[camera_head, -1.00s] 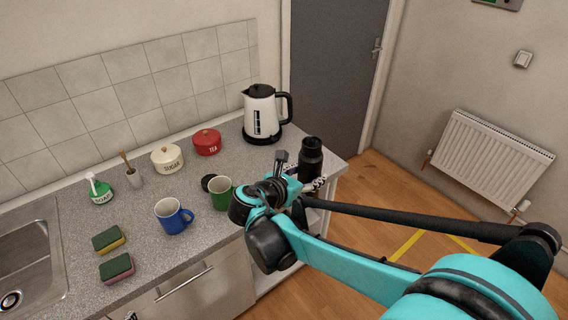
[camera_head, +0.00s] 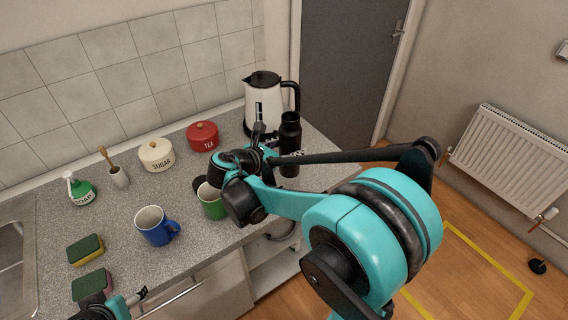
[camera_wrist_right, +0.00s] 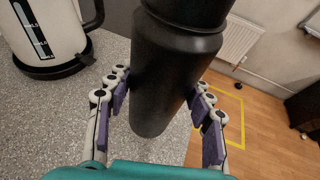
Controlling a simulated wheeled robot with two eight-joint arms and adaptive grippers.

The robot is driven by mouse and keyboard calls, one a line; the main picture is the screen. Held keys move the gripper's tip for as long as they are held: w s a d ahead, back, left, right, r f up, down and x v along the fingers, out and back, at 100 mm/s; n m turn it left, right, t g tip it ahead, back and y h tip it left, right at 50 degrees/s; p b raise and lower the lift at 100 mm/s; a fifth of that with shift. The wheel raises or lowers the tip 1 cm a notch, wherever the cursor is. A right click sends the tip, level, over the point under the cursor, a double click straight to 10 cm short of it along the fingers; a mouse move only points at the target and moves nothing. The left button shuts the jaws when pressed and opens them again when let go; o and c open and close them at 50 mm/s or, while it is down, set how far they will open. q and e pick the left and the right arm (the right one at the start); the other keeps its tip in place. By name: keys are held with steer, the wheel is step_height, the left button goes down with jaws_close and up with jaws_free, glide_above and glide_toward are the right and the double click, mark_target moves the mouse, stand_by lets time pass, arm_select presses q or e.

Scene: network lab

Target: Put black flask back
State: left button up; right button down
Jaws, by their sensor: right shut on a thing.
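The black flask (camera_head: 290,130) stands upright near the right end of the grey counter in the head view. My right gripper (camera_head: 277,146) is shut on it, partly hidden behind my own wrist. In the right wrist view the flask (camera_wrist_right: 168,75) fills the middle, with the purple finger pads of the right gripper (camera_wrist_right: 160,112) on either side. Its base is close to the counter edge; I cannot tell whether it touches the counter. My left gripper (camera_head: 138,298) just shows at the bottom left, too little to tell its jaws.
A white kettle (camera_head: 262,98) stands behind the flask. A green mug (camera_head: 211,206), a blue mug (camera_head: 152,230), a red tea pot (camera_head: 202,137) and a cream sugar pot (camera_head: 156,156) stand to the left. Sponges (camera_head: 86,247) lie farther left. Floor (camera_wrist_right: 255,115) lies beyond the counter edge.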

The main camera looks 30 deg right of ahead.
steer(key=shift+w+a+f+b, duration=0.15)
steer(key=shift+w+a+f, duration=0.1)
steer(key=shift+w+f, duration=0.15)
steer(key=shift+w+a+f+b, duration=0.2)
steer(key=shift+w+f, duration=0.1)
steer(key=shift+w, duration=0.2)
steer(key=shift+f+b, duration=0.85)
steer(key=shift+f, duration=1)
steer(key=shift+s, duration=0.1)
steer(key=shift+f, duration=0.15)
steer(key=c, duration=0.6)
jaws_free()
